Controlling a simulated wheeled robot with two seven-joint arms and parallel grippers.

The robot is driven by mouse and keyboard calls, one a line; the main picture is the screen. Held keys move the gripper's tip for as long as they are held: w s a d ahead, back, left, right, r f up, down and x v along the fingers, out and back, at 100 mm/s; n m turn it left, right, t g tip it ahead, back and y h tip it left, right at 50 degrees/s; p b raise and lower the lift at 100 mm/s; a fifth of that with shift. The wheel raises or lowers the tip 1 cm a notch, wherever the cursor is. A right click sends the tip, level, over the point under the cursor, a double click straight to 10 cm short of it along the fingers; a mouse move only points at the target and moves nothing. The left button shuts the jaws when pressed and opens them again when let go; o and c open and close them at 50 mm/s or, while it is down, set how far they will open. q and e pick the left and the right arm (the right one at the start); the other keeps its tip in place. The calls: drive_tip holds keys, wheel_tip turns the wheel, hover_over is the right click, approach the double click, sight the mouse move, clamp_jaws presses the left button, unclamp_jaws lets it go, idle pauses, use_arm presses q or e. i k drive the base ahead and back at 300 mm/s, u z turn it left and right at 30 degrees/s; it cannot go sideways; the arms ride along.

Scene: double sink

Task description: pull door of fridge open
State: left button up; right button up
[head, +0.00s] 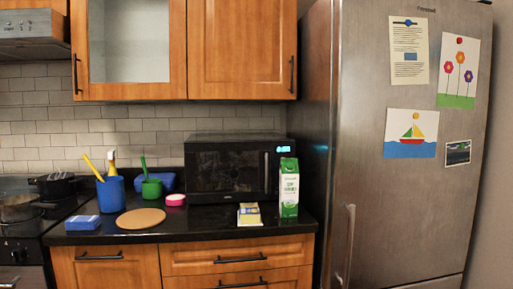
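The fridge (375,190) is a tall grey metal unit on the right. Its upper door looks shut, with papers and drawings stuck on it by magnets. A vertical metal handle (349,245) is on the lower left part of the door. A seam near the bottom right separates the upper door from a lower section. Neither of my grippers is in view, and nothing touches the handle.
A black counter (190,235) left of the fridge holds a microwave (230,168), a green-white carton (288,187), a blue cup (111,193) and a round board (141,218). A stove (22,230) stands at far left. No obstacle shows before the fridge door.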

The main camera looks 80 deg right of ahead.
sight(392, 222)
drive_tip(key=z, duration=3.6)
drive_tip(key=k, duration=0.6)
drive_tip(key=u, duration=0.65)
drive_tip(key=i, duration=1.2)
drive_tip(key=u, duration=0.2)
